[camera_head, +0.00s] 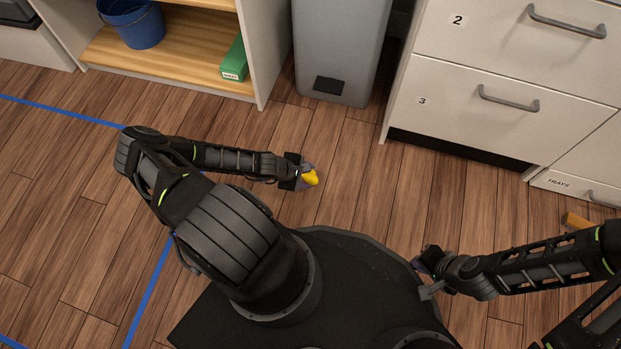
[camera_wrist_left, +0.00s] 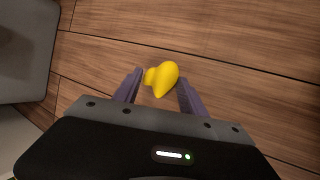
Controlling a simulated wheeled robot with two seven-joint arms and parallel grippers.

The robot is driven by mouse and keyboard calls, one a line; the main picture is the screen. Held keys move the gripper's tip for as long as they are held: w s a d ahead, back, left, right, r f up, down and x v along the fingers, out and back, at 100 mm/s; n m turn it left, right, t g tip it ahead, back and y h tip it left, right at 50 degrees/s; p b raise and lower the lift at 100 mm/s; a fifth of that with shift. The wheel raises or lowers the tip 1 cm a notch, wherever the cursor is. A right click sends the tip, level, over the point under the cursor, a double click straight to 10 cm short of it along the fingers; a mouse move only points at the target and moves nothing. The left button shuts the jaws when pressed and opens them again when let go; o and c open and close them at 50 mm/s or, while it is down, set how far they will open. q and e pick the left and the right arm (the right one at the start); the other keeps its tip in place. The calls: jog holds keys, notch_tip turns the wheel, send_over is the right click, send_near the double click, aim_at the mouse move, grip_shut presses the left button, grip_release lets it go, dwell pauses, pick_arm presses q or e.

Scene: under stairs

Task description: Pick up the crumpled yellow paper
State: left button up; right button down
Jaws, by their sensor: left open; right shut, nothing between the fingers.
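The yellow paper (camera_head: 311,178) is a small bright lump on the wooden floor in the head view. In the left wrist view the yellow paper (camera_wrist_left: 162,79) lies between and slightly beyond the fingertips, with a gap on the right side. My left gripper (camera_head: 305,176) reaches over it from the left and is open; its two purple fingers (camera_wrist_left: 157,82) show in the wrist view. Whether a finger touches the paper is hard to tell. My right gripper (camera_head: 420,264) is shut and empty, beside my base at the lower right.
A grey bin (camera_head: 341,45) stands beyond the paper. A wooden shelf (camera_head: 160,65) with a blue bucket (camera_head: 136,24) and a green box (camera_head: 234,60) is at the upper left. White drawers (camera_head: 455,100) stand at the upper right.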

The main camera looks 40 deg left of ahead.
aim_at(308, 175)
pick_arm(q)
jog(key=shift+w+d+f, duration=0.1)
jog(key=shift+w+f, duration=0.15)
jog(key=shift+f, duration=0.2)
jog(key=shift+c, duration=0.4)
jog(key=c, duration=0.9)
jog(key=shift+r, duration=0.2)
notch_tip(308, 175, up, 10)
jog(key=p, duration=0.5)
jog(key=shift+f, duration=0.1)
